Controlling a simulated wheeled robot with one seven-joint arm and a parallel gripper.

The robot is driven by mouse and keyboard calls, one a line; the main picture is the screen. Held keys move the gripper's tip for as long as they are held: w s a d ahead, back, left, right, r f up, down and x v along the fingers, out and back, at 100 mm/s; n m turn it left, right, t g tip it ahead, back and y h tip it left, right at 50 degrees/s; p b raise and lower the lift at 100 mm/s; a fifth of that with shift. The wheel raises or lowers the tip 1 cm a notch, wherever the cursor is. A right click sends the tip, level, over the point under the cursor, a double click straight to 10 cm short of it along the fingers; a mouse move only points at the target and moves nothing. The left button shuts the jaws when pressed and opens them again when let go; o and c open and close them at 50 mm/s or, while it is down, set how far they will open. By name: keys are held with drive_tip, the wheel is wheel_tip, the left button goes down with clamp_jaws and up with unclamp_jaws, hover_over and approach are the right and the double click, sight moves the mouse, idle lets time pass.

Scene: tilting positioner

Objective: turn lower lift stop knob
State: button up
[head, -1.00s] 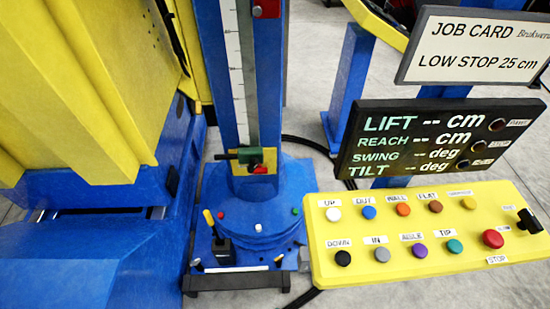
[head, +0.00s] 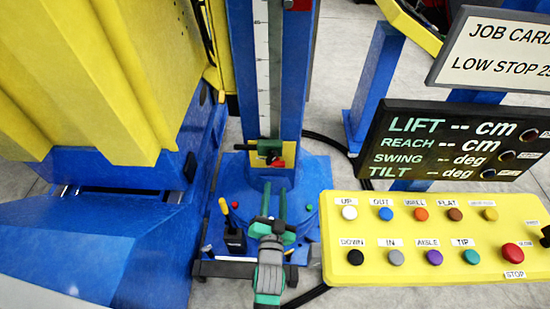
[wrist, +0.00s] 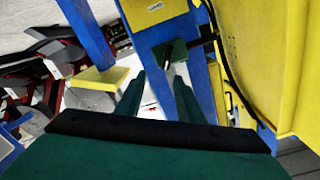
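The lower lift stop (head: 269,147) is a green block with a dark handle to its left, on the blue column beside the scale. A red piece (head: 279,163) sits below it; I cannot tell which part is the knob. My gripper (head: 274,186) points up the column, its two green fingers apart and empty, its tips below the stop in the head view. In the wrist view, my gripper (wrist: 159,75) shows a gap between the fingers, and a green block (wrist: 170,52) with a dark rod on its right lies just beyond the tips. They appear apart.
A yellow control panel (head: 440,275) with several buttons stands at right, below a dark display (head: 450,140) reading dashes. The job card (head: 500,50) reads LOW STOP 25. A yellow and blue machine body (head: 90,90) fills the left.

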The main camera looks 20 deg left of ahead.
sight(274, 158)
drive_tip(key=x, duration=0.4)
drive_tip(key=r+x, duration=0.1)
drive_tip(key=x, duration=0.3)
drive_tip(key=a+x, duration=0.1)
drive_tip(key=x, duration=0.3)
drive_tip(key=shift+s+r, duration=0.15)
drive_tip(key=shift+r, duration=0.1)
drive_tip(key=shift+x, duration=0.85)
drive_tip(key=shift+s+d, duration=0.1)
clamp_jaws()
